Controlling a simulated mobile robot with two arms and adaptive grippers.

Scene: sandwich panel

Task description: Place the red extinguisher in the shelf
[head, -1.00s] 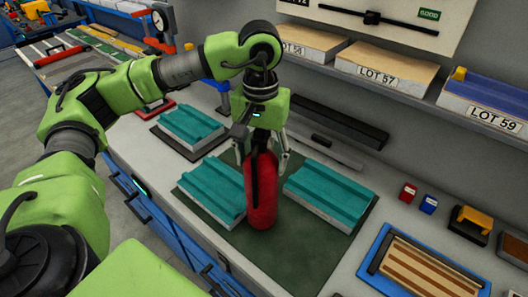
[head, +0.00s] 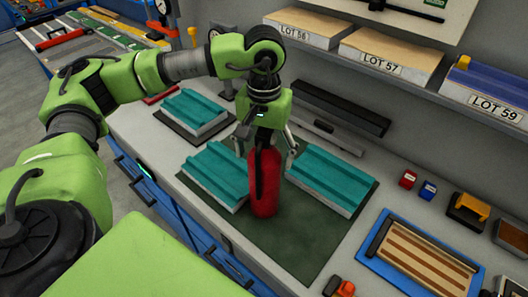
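The red extinguisher (head: 264,187) stands upright on the dark green mat (head: 297,242) on the workbench, between two teal-topped blocks. My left gripper (head: 264,150) points down over it, with one finger on each side of its upper part. The fingers look spread, and I cannot tell whether they touch it. The gripper hides the extinguisher's top. The shelf (head: 436,97) runs along the wall at the upper right and holds boxes labelled LOT 58, LOT 57 and LOT 59. My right gripper is not in view.
Teal-topped blocks (head: 333,178) (head: 216,172) flank the extinguisher closely. A long black bar (head: 340,107) lies behind, near the wall. A blue-framed striped tray (head: 421,258) and small red and blue items (head: 408,179) sit to the right. The mat's front part is clear.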

